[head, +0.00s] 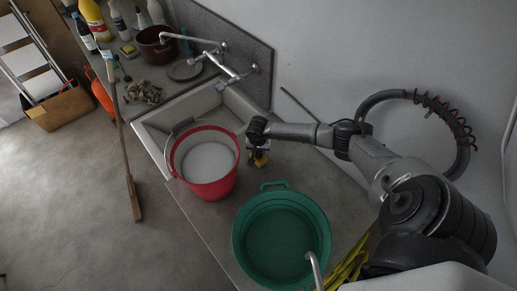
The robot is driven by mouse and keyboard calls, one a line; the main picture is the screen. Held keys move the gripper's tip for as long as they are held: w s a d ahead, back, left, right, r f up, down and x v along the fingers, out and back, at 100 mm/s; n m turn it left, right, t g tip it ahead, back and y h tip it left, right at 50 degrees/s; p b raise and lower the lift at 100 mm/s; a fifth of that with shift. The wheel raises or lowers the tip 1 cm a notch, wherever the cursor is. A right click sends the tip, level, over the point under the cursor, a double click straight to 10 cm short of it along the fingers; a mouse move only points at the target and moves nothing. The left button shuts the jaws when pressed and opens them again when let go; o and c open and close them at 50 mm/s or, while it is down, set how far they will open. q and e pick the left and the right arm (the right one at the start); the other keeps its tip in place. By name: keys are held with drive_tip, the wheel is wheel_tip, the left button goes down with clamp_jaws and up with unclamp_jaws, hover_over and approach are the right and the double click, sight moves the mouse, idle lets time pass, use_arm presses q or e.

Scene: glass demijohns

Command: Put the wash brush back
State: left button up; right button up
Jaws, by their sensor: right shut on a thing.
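My right gripper (259,154) reaches in from the right and points down over the counter, between the red bucket (208,188) and the wall. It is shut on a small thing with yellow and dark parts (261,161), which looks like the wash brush. The hand hides much of it, and I cannot tell whether it touches the counter. The bucket has a pale inside and stands at the sink's (154,146) near end. A green tub (281,238) stands on the counter nearer to me. My left gripper is not in view.
A tap (225,70) reaches over the sink. A brown pot (156,50), a grey plate (186,70), bottles (88,14) and corks (143,93) crowd the far counter. A long-handled broom (127,165) leans against the counter. A hose ring (462,160) hangs behind my arm.

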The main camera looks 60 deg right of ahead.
drive_tip(key=shift+f, duration=0.15)
drive_tip(key=shift+f, duration=0.1)
drive_tip(key=shift+f+b, duration=0.15)
drive_tip(key=shift+b, duration=0.15)
drive_tip(key=o, duration=0.9)
